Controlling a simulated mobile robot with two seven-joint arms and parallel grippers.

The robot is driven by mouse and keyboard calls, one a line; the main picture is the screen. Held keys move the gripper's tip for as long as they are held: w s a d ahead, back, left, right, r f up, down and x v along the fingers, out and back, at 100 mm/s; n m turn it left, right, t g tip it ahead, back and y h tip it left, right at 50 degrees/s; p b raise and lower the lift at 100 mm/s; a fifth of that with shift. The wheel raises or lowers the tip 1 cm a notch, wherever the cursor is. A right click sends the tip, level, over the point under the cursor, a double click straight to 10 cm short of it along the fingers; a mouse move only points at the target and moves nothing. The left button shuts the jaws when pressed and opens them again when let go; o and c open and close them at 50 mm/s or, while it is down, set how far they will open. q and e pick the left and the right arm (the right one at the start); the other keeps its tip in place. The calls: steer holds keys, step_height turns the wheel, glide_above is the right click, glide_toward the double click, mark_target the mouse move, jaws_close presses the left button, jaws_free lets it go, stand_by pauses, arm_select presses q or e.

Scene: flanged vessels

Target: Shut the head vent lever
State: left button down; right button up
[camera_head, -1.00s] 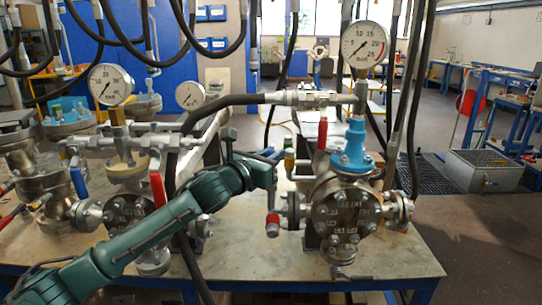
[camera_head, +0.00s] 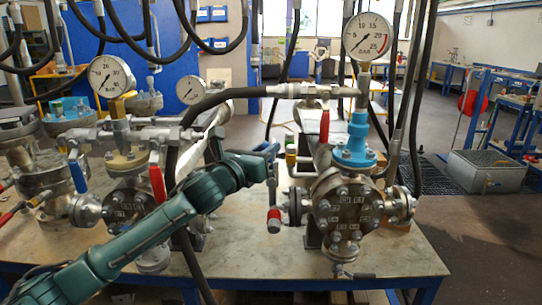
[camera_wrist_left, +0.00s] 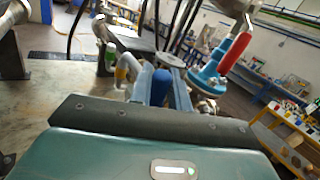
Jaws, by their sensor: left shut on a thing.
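The flanged vessel (camera_head: 346,212) stands on the right of the bench, with a blue neck (camera_head: 356,145) and a pressure gauge above it. My left gripper (camera_head: 270,150) is at the vessel's upper left, shut on a blue handle (camera_wrist_left: 160,86), which looks like the head vent lever. In the left wrist view the handle stands between the grey-blue fingers; its pivot is hidden. A red lever (camera_head: 324,126) hangs beside the neck, apart from the gripper; it also shows in the left wrist view (camera_wrist_left: 235,52). A red-tipped lever (camera_head: 274,222) hangs below the gripper. My right gripper is out of view.
A second vessel (camera_head: 128,203) with blue and red levers stands left on the bench (camera_head: 235,262). A black hose (camera_head: 215,97) arches above my arm, and other hoses hang around. A green and yellow item (camera_head: 291,153) is just right of the gripper. The bench front is clear.

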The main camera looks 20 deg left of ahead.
arm_select(q)
steer(key=shift+s+a+f+n+t+b, duration=0.15)
steer(key=shift+a+f+n+t+b, duration=0.15)
steer(key=shift+f+n+b, duration=0.25)
steer(key=s+a+f+n+t+y+b, duration=0.1)
steer(key=a+f+n+t+y+b, duration=0.1)
steer(key=n+y+b, duration=0.4)
steer(key=a+f+n+t+y+b, duration=0.3)
steer(key=f+n+y+b, duration=0.3)
steer(key=n+b, duration=1)
steer(key=shift+s+a+y+b, duration=0.4)
steer(key=shift+a, duration=0.3)
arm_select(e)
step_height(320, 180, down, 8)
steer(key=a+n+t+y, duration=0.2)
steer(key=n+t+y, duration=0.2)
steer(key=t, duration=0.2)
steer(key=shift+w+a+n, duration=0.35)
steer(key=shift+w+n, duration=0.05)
arm_select(q)
steer(key=shift+n, duration=0.25)
steer(key=c, duration=1.4)
jaws_free()
steer(key=shift+r, duration=0.1)
